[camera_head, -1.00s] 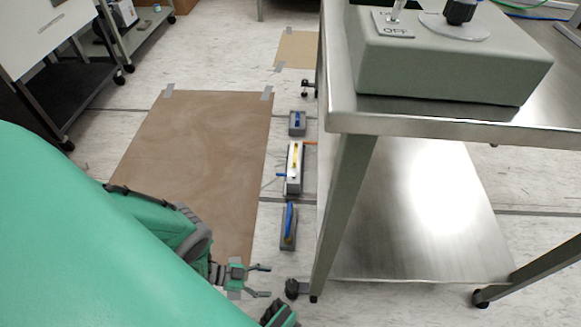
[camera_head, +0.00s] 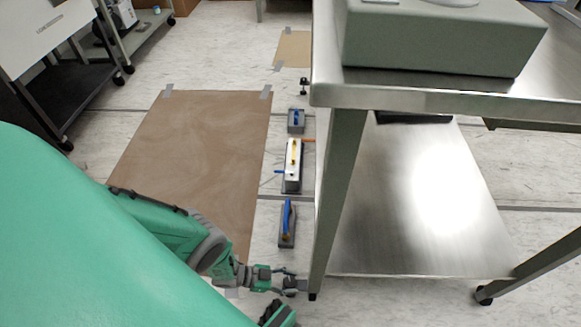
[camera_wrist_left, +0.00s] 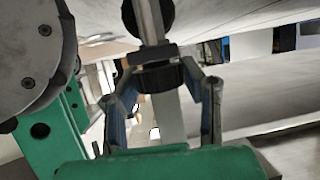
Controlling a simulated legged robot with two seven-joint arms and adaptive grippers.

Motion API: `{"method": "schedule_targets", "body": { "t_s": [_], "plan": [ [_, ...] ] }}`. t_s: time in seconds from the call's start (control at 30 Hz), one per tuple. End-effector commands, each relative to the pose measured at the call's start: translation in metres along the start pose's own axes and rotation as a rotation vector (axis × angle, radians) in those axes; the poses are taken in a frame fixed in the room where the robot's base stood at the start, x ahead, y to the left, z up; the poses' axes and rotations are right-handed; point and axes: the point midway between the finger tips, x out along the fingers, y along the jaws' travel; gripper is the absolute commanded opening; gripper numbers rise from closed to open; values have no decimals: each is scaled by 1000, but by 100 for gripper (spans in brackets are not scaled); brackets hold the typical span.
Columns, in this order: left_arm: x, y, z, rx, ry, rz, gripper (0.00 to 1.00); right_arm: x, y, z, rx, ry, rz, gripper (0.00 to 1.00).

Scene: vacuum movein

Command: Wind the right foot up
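A steel table (camera_head: 420,101) stands at the right. At the lower end of its near left leg (camera_head: 338,190), a dark foot (camera_head: 292,283) shows, partly hidden by my left gripper (camera_head: 283,281). In the left wrist view, a round black piece (camera_wrist_left: 160,76) on a metal stem lies between the two fingers of my left gripper (camera_wrist_left: 161,70). The fingers stand apart on either side of the piece. Whether they touch it, I cannot tell. A second round black part (camera_wrist_left: 147,17) sits farther up in that view.
A grey-green box (camera_head: 435,45) sits on the table. Several tools, including a blue-handled one (camera_head: 287,222), lie on the floor left of the leg. A brown sheet (camera_head: 195,150) is taped to the floor. A dark cart (camera_head: 75,85) stands at the far left.

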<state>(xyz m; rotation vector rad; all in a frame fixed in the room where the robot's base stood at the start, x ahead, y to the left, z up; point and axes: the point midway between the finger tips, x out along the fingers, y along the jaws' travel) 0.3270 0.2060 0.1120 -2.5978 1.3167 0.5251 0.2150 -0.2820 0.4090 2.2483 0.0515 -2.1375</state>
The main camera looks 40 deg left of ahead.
Motion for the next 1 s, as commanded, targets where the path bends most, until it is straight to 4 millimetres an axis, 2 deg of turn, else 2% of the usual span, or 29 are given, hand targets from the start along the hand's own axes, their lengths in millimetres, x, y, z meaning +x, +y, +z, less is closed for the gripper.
{"method": "schedule_targets", "body": {
  "t_s": [0.23, 0.6, 0.97, 1.0],
  "plan": [
    [1, 2, -2, -20, 9, -33, 6, -1, 0, 0, 0, 0, 0, 0],
    [0, 1, 0, -151, 5, -352, 6, 0, 0, 0, 0, 0, 0, 0],
    [-2, 2, 0, -160, 2, -379, 6, -1, 0, 0, 0, 0, 0, 0],
    [-2, 2, 0, -160, 2, -379, 46, -1, 0, 0, 0, 0, 0, 0]
  ]
}}
